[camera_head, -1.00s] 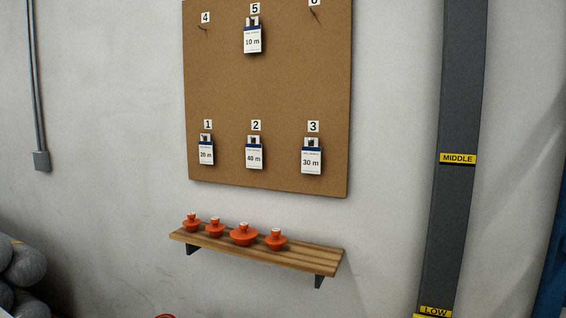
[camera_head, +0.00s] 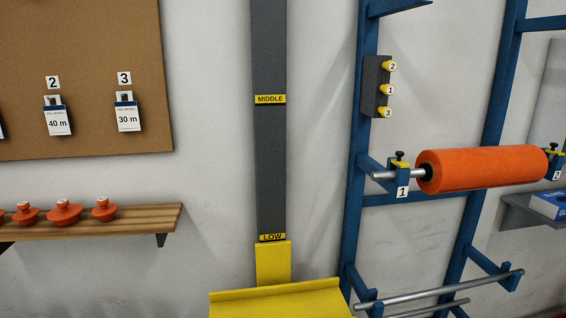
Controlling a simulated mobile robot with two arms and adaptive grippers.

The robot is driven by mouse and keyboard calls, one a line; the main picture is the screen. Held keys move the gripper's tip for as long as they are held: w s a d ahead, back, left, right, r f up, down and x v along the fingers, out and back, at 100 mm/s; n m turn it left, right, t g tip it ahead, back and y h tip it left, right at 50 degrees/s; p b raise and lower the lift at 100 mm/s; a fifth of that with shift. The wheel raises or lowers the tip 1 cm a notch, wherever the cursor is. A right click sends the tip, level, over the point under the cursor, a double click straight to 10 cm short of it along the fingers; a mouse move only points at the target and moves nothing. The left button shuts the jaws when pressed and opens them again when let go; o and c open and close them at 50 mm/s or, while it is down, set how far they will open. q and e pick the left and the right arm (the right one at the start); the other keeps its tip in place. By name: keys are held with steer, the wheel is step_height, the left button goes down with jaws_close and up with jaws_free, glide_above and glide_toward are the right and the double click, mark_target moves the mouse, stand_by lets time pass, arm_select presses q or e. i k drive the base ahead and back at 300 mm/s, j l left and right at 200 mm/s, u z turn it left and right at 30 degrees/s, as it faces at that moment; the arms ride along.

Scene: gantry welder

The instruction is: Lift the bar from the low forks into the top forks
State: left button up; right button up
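A thin silver bar (camera_head: 435,289) lies across the low blue forks of the rack at the lower right, its right end sticking out past the low right fork (camera_head: 497,269). The low left fork (camera_head: 364,292) is under its left part. At the top edge, a blue arm of the rack (camera_head: 402,7) juts out on the left, and another (camera_head: 544,22) on the right; no bar shows on them, but the frame cuts them off. Neither of my grippers is in view.
An orange roll (camera_head: 482,168) on a silver shaft sits in clamped holders 1 and 2 between low and top arms. A second rod (camera_head: 430,309) shows below the bar. A yellow platform (camera_head: 280,301) stands left of the rack, below a grey column marked MIDDLE and LOW.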

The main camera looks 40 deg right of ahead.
mark_target(368, 305)
steer(key=z, duration=2.4)
